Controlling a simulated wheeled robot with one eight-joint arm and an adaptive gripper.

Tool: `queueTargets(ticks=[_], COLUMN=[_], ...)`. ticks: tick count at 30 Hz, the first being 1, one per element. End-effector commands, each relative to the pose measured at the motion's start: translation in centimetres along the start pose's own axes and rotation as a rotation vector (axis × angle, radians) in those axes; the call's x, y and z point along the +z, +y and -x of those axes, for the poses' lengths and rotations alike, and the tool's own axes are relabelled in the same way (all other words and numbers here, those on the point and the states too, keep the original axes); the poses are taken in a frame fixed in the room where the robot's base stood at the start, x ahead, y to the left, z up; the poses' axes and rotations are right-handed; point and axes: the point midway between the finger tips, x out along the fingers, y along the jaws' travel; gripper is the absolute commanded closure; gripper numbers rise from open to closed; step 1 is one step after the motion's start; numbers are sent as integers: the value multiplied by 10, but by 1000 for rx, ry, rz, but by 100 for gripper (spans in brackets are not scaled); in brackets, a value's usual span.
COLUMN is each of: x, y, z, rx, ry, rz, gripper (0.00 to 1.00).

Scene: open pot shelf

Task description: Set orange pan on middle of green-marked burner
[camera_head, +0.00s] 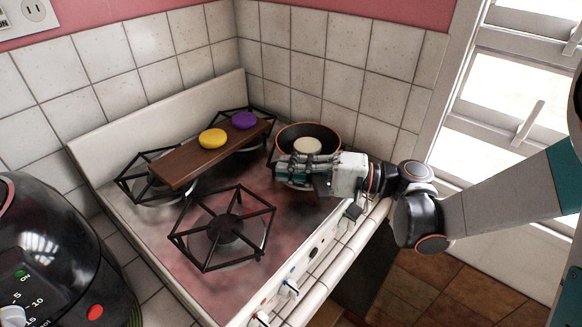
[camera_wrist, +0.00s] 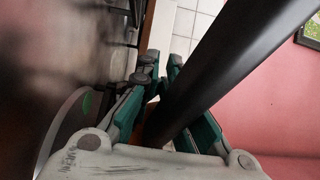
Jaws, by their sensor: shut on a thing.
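The orange-rimmed dark pan (camera_head: 322,127) is at the back right of the stove, with a pale round disc (camera_head: 307,145) inside it. My gripper (camera_head: 300,167) is at the pan's near side. In the wrist view, a long dark bar that looks like the pan's handle (camera_wrist: 235,65) runs between my gripper's fingers (camera_wrist: 160,78), which are shut on it. A green mark (camera_wrist: 87,104) shows on a grey disc-like burner plate (camera_wrist: 62,128) at the left of the wrist view. My gripper hides the burner below the pan in the head view; I cannot tell whether the pan touches its grate.
A brown board (camera_head: 190,163) with a yellow disc (camera_head: 212,139) and a purple disc (camera_head: 244,120) lies across the left and back burners. The front burner (camera_head: 226,232) is bare and has a red mark. A black appliance (camera_head: 50,250) stands at left. Tiled walls close the back.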

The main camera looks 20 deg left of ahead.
Motion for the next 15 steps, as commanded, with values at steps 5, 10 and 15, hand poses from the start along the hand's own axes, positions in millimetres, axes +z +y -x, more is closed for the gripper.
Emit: queueTargets(ticks=[5, 10, 15], x=[0, 0, 0], y=[2, 2, 2], z=[0, 0, 0], rx=[-1, -1, 0], ry=[0, 0, 1], rz=[1, 0, 0], gripper=[100, 64, 64])
